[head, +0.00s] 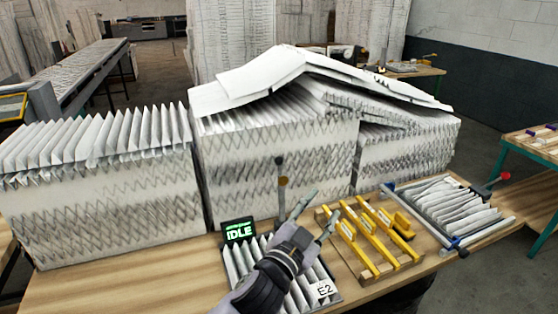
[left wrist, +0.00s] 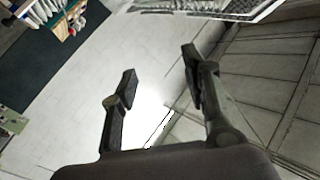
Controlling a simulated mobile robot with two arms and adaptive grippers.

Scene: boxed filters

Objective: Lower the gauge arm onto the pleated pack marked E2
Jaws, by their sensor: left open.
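The pleated pack marked E2 (head: 240,262) lies on the bench at the front, partly hidden by my left arm; its E2 label (head: 323,290) shows at the lower right corner. A grey upright bar with a dark knob and a brass-coloured joint, seemingly the gauge arm (head: 281,186), stands raised behind the pack. A small display (head: 238,231) beside it reads IDLE in green. My left gripper (head: 318,208) is above the pack, right of the bar, open and empty. Its spread fingers also show in the left wrist view (left wrist: 160,88). My right gripper is not in view.
Large pleated stacks (head: 270,170) stand behind. A wooden board with yellow clamps (head: 370,240) is right of my left gripper. Further right are another pleated pack (head: 450,208) in a frame and a red knob (head: 504,176). Bare bench (head: 130,275) shows at the left front.

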